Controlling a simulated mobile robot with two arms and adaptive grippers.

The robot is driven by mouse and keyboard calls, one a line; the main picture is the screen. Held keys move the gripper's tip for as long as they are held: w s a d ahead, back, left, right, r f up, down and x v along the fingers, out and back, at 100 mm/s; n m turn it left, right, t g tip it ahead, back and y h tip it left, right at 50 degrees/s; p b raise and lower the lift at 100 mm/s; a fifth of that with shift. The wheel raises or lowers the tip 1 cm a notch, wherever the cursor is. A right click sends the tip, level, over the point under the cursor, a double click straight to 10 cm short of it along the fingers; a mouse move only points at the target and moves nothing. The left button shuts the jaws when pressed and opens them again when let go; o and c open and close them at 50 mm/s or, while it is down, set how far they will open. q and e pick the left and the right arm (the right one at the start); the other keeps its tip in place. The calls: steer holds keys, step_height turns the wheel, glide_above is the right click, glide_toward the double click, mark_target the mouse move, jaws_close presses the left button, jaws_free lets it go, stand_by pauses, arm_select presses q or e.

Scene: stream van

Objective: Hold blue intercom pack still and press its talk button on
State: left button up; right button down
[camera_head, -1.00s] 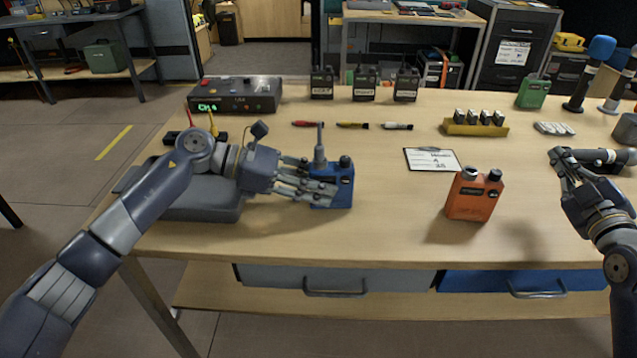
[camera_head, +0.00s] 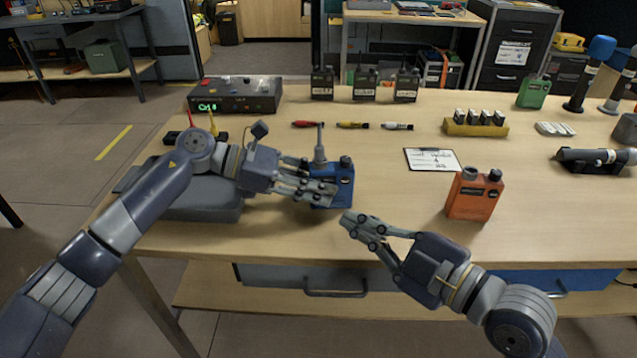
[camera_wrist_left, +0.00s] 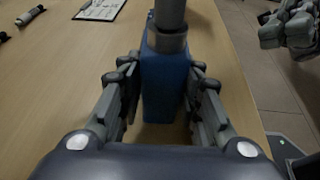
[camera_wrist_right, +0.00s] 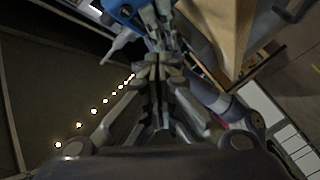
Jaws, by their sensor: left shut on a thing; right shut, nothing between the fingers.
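The blue intercom pack (camera_head: 346,185) stands upright on the table with its grey antenna pointing up. My left gripper (camera_head: 328,190) is shut on it from the left. In the left wrist view the fingers lie on both sides of the blue pack (camera_wrist_left: 165,85). My right gripper (camera_head: 350,222) is shut and empty, just in front of and slightly right of the pack, apart from it in the head view. In the right wrist view the blue pack (camera_wrist_right: 122,10) shows at the top, beyond the closed fingers. I cannot make out the talk button.
An orange pack (camera_head: 473,196) stands to the right. A clipboard (camera_head: 432,160) and several markers (camera_head: 352,125) lie behind. A grey case (camera_head: 200,205) sits under my left arm. A base station (camera_head: 236,95) and several dark radios (camera_head: 364,84) stand at the back.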

mark_target(345, 181)
steer(key=shift+g, duration=0.3)
steer(key=shift+w+a+f, duration=0.1)
steer(key=shift+w+a, duration=0.2)
steer(key=shift+w, duration=0.95)
steer(key=shift+w+a+f, duration=0.1)
steer(key=shift+w+a, duration=0.2)
steer(key=shift+w, duration=0.95)
steer(key=shift+w+a, duration=0.3)
steer(key=shift+w, duration=0.95)
steer(key=shift+w, duration=0.45)
steer(key=shift+w, duration=0.15)
steer(key=shift+s, duration=0.65)
